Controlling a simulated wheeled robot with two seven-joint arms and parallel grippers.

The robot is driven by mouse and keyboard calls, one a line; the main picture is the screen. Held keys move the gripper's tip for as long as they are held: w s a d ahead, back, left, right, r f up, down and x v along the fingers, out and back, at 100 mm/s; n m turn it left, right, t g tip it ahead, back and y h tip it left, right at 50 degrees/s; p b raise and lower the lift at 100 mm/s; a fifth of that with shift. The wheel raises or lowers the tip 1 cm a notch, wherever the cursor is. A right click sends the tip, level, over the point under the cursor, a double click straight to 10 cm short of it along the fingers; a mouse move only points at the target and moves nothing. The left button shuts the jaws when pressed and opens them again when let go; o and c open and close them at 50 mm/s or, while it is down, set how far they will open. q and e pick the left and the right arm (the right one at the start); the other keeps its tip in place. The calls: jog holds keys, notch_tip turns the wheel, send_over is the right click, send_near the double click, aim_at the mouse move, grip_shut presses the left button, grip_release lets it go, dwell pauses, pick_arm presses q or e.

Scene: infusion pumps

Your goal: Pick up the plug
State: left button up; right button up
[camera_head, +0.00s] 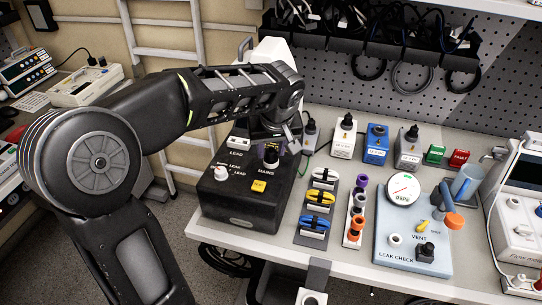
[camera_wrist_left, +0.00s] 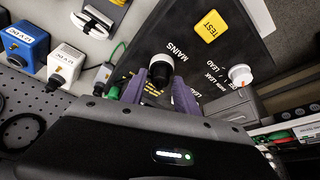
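A black plug (camera_wrist_left: 161,72) with a pale rim stands at the MAINS position of the dark tester box (camera_wrist_left: 225,75). In the head view the plug (camera_head: 271,155) shows small beneath my left gripper (camera_head: 268,150), on the sloping top of the box (camera_head: 240,206). My left gripper (camera_wrist_left: 158,96) has purple fingers, one on either side of the plug in the wrist view. The fingers look apart, with gaps beside the plug, so it is not gripped. The plug's lower part is partly hidden. My right gripper is not in view.
A yellow TEST button (camera_head: 259,187) and a white knob (camera_head: 221,173) are on the box. To the right are several coloured clips, a pressure gauge (camera_head: 403,188) on the leak-check unit, and a blue block (camera_head: 376,140). A pegboard with cables stands behind.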

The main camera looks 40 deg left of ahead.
aim_at(272, 152)
pick_arm(q)
grip_shut()
jog(key=shift+r, duration=0.1)
dwell(0.4)
notch_tip(272, 152, up, 10)
jog(key=b, duration=0.1)
dwell(0.8)
